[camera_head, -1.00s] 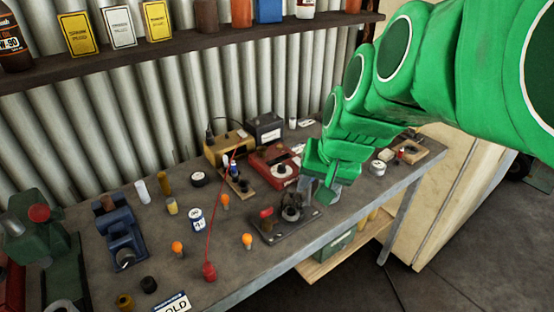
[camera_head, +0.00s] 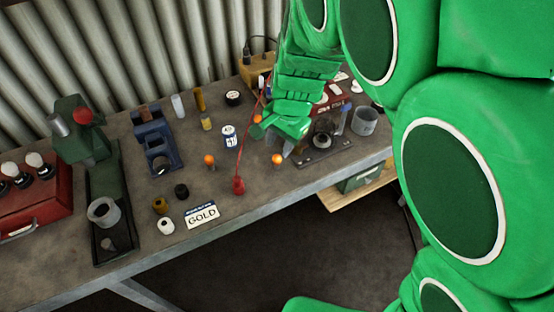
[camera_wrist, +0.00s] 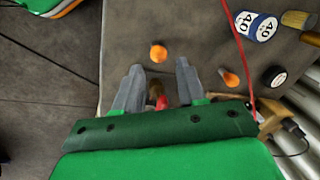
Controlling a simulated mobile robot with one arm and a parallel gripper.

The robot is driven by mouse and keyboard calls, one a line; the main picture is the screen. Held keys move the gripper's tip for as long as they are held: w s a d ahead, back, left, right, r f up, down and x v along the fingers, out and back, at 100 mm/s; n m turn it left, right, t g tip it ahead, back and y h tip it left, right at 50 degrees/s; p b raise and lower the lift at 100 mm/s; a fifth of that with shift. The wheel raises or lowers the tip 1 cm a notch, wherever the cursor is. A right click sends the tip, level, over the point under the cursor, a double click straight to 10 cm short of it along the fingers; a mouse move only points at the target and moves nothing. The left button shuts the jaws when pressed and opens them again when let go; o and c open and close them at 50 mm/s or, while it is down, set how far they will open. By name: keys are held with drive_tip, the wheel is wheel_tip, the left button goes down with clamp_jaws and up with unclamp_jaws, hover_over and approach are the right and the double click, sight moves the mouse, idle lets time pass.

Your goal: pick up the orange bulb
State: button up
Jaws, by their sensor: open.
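In the head view one orange bulb (camera_head: 277,160) stands on the bench just beside my gripper (camera_head: 279,140), and another orange bulb (camera_head: 210,161) stands further left. A third orange spot (camera_head: 256,118) shows at the edge of my gripper, mostly covered. In the wrist view an orange bulb (camera_wrist: 158,53) lies just beyond the gap between the two grey fingertips of my gripper (camera_wrist: 159,67). Another orange bulb (camera_wrist: 229,78) is to the right of the fingers. My gripper is open, with nothing held. A red knob (camera_wrist: 161,102) shows between the fingers.
A blue-and-white can (camera_head: 229,136) and a red cable with a red end (camera_head: 238,186) are near the bulbs. A dark plate with a fixture (camera_head: 322,143) is right of my gripper. The GOLD sign (camera_head: 202,215) lies near the bench's front edge.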

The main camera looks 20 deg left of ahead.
sight(278, 156)
drive_tip(key=shift+s+a+f, duration=0.1)
drive_tip(key=shift+a+f, duration=0.05)
drive_tip(key=shift+f, duration=0.45)
drive_tip(key=shift+w+a+f, duration=0.15)
drive_tip(key=shift+f, duration=1)
drive_tip(key=shift+w+a+f, duration=0.15)
drive_tip(key=shift+f, duration=1.05)
drive_tip(key=shift+w+a+f, duration=0.15)
drive_tip(key=shift+f, duration=1)
drive_tip(key=c, duration=0.6)
